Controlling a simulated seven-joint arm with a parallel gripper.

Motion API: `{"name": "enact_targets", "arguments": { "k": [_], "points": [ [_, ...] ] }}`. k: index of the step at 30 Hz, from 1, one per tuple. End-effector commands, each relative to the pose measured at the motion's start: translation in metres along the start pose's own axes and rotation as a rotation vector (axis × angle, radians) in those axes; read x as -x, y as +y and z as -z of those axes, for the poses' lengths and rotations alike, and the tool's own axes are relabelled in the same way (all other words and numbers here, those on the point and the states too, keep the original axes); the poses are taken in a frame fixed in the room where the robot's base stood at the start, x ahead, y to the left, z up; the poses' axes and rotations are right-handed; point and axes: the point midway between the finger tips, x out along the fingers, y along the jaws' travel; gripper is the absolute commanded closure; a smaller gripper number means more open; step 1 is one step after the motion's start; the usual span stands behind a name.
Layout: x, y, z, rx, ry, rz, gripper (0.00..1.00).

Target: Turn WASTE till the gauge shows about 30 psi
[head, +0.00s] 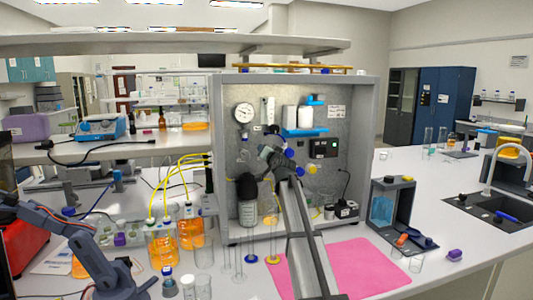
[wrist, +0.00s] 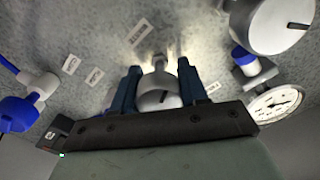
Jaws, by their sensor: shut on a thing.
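My gripper (wrist: 158,82) is shut on a silver round knob (wrist: 160,98) on the grey panel, one blue finger on each side. A small label (wrist: 138,32) beside the knob appears to read WASTE, though it is tilted and blurred. In the head view my gripper (head: 270,152) is at the panel's middle and hides the knob. The white round gauge (head: 243,113) is at the panel's upper left. It also shows at the right of the wrist view (wrist: 278,104), partly cut by my gripper's body. Its needle is too small to read surely.
Blue valves (wrist: 243,58) and (wrist: 20,110) flank my gripper on the panel. A large silver cylinder (wrist: 275,22) is near the upper right of the wrist view. Orange bottles (head: 190,230) with yellow tubes stand left of the rig. A pink mat (head: 365,265) lies in front.

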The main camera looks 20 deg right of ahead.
Motion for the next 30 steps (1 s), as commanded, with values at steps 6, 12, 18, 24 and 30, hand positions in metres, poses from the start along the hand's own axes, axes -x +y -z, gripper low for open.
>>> {"name": "enact_targets", "arguments": {
  "k": [6,12,18,24,30],
  "points": [
    [-0.0006,0.0,0.0002,-0.092,0.0,0.0,0.87],
    [-0.0007,0.0001,0.0003,-0.128,0.0,0.0,0.87],
    [-0.0008,0.0,0.0003,-0.134,0.0,0.0,0.87],
    [-0.0008,0.0,0.0004,-0.133,0.0,0.0,0.87],
    [-0.0006,0.0,0.0002,-0.132,0.0,0.0,0.39]
  ]
}}
